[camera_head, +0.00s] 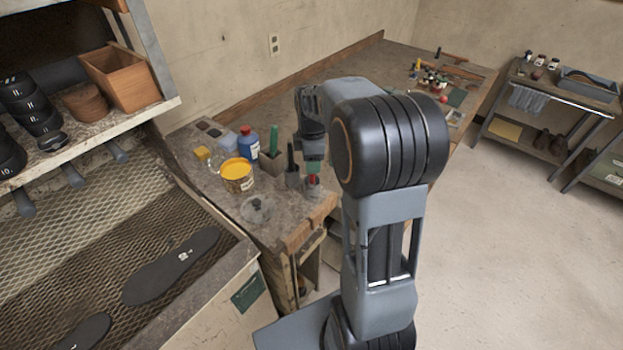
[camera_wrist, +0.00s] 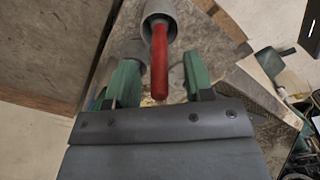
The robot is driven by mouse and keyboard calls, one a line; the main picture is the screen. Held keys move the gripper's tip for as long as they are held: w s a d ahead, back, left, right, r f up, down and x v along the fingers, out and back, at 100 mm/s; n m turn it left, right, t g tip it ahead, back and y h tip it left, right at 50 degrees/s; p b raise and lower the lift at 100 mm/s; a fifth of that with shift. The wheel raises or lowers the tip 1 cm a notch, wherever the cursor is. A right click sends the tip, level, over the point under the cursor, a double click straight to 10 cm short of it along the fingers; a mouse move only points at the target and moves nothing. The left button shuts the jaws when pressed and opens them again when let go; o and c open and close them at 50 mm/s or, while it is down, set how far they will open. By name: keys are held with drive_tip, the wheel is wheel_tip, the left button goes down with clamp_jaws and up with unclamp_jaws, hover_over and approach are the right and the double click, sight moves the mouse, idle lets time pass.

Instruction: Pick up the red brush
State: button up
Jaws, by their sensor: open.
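The red brush shows in the wrist view as a red handle (camera_wrist: 159,62) standing out of a grey cup (camera_wrist: 160,9). In the head view a small part of its red handle (camera_head: 312,179) shows just below my gripper, at the cup (camera_head: 312,188) near the bench corner. My gripper (camera_wrist: 155,80) is open, with its green fingers on either side of the red handle and a gap on both sides. In the head view my gripper (camera_head: 313,165) is above the cup and partly hidden by my arm. The brush's lower end is hidden in the cup.
Close by on the workbench stand a yellow tin (camera_head: 237,177), a blue bottle (camera_head: 248,143), a glass jar (camera_head: 256,209), and a grey holder (camera_head: 292,178) with a dark handle. A shelf rack with soles (camera_head: 172,268) stands at the left. The floor at right is clear.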

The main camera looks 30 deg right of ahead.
drive_tip(key=shift+c, duration=0.5)
clamp_jaws()
